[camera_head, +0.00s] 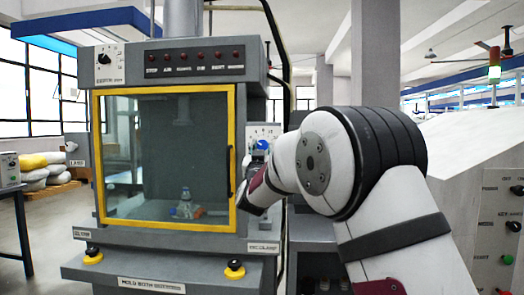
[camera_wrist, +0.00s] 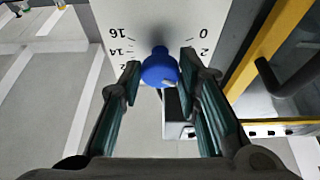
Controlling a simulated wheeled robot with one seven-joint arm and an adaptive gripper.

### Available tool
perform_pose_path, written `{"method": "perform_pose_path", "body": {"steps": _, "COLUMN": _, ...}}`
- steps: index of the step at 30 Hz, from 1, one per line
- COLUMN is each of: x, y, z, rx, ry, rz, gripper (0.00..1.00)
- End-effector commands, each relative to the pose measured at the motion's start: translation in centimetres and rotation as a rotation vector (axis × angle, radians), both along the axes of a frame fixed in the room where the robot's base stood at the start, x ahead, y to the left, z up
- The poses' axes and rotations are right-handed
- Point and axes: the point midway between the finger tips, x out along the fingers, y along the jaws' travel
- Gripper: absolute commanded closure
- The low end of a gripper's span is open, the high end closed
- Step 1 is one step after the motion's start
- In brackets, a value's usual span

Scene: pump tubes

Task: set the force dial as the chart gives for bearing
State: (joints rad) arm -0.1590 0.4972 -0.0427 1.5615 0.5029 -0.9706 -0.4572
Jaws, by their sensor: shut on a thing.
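A blue dial knob (camera_wrist: 160,68) stands out from a white scale plate (camera_wrist: 115,22) in the wrist view. Marks 0 and 2 show on the right of the plate, and 14 and 16 on the left. My gripper (camera_wrist: 160,62) has a finger on each side of the knob and is shut on it. The knob's pointer is not clear, so I cannot tell its setting. In the head view the blue knob (camera_head: 262,145) is on the machine's right side, beside my arm. No chart for bearing can be read in either view.
The grey machine has a yellow-framed door (camera_head: 165,160) with a dark handle (camera_head: 230,172) close left of my arm. A black knob (camera_head: 103,60) is at its top left. Black-and-yellow buttons (camera_head: 234,270) are on the front ledge. A sloped control panel (camera_head: 500,215) stands at the right.

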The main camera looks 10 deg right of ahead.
Motion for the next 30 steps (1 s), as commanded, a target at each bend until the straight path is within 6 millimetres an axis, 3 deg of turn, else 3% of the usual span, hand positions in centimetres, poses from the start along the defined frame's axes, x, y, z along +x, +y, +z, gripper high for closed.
{"method": "perform_pose_path", "body": {"steps": 11, "x": 0.06, "y": 0.22, "z": -0.03, "rx": 0.096, "ry": -0.034, "rz": 0.002, "gripper": 0.97}}
{"method": "perform_pose_path", "body": {"steps": 30, "x": 0.19, "y": 0.62, "z": 0.34, "rx": 0.574, "ry": -0.189, "rz": 0.001, "gripper": 0.97}}
